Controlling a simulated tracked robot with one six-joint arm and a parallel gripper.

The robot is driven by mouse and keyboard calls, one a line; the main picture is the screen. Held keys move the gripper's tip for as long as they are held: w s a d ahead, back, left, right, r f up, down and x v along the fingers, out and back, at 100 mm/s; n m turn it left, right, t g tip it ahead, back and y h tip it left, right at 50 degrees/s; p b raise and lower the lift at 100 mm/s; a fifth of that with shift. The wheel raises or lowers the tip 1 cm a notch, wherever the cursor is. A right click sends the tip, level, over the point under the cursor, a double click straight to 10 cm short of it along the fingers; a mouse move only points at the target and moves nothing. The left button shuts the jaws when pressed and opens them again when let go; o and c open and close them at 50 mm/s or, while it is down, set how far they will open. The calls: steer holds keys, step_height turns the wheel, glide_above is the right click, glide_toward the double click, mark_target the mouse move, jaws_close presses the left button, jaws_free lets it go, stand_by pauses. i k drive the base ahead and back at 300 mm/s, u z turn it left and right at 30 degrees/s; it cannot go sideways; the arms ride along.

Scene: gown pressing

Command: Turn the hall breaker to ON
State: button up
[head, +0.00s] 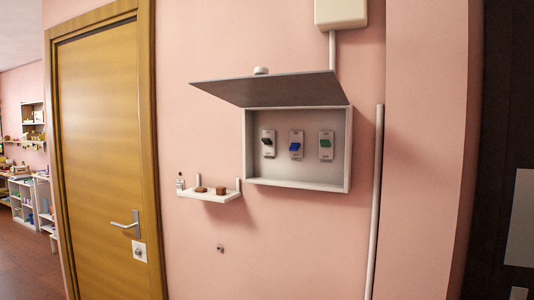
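A white breaker box (348,150) is fixed to the pink wall, right of the middle in the head view. Its grey lid (275,88) is raised, so the inside shows. Three switches sit in a row on the back panel: a black one (267,141) at the left, a blue one (295,147) in the middle and a green one (325,143) at the right. Their labels are too small to read, so I cannot tell which is the hall breaker or which way each is set. My gripper is not in view.
A small white shelf (222,197) with two small brown objects juts from the wall at the box's lower left. A white pipe (376,200) runs up the wall at its right. A closed wooden door (98,150) stands at the left.

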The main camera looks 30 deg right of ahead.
mark_target(295, 147)
steer(key=u, duration=1)
steer(key=i, duration=1.1)
steer(key=z, duration=1.8)
